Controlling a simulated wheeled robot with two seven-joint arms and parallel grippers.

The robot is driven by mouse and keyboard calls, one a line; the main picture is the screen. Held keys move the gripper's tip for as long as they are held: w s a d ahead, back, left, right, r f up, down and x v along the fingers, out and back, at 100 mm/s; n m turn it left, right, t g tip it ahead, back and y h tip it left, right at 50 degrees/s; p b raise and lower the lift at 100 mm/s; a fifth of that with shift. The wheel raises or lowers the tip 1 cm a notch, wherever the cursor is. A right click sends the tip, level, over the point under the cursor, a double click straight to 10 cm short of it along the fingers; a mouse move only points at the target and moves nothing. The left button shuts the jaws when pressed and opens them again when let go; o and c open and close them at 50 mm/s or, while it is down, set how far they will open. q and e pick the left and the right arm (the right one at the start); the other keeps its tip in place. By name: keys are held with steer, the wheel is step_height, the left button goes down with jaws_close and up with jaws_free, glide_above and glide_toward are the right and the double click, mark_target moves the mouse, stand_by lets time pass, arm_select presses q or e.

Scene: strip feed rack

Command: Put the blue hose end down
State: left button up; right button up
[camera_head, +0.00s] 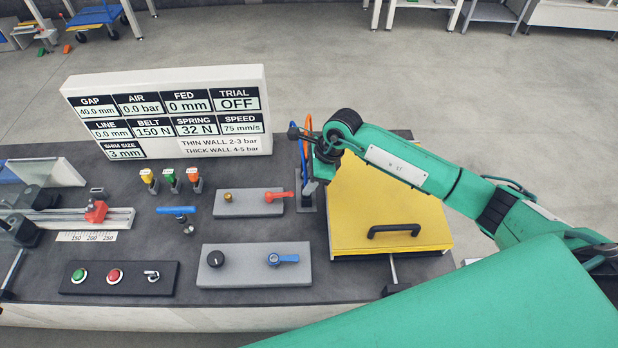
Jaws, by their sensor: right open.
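A blue hose (302,158) hangs in a thin line beside an orange hose (308,125), at the left of my right arm's end. Its lower end meets a small dark stand (307,204) on the bench; the exact end is too small to make out. My right gripper (309,187) points down right over this stand and is open. Whether it touches the hose end cannot be told, as the wrist covers part of it. My left gripper is not in view.
A yellow box lid (385,205) with a black handle lies under my right arm. A grey panel with a red lever (278,196) and another with a blue lever (283,259) are to the left. A white display board (170,112) stands behind. Free floor lies beyond the bench.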

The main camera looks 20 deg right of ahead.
steer(key=shift+d+r, duration=0.15)
steer(key=shift+r, duration=0.15)
steer(key=b+v, duration=0.4)
steer(key=v, duration=0.7)
steer(key=shift+r+b, duration=0.3)
steer(key=shift+b, duration=0.1)
steer(key=shift+s, duration=0.1)
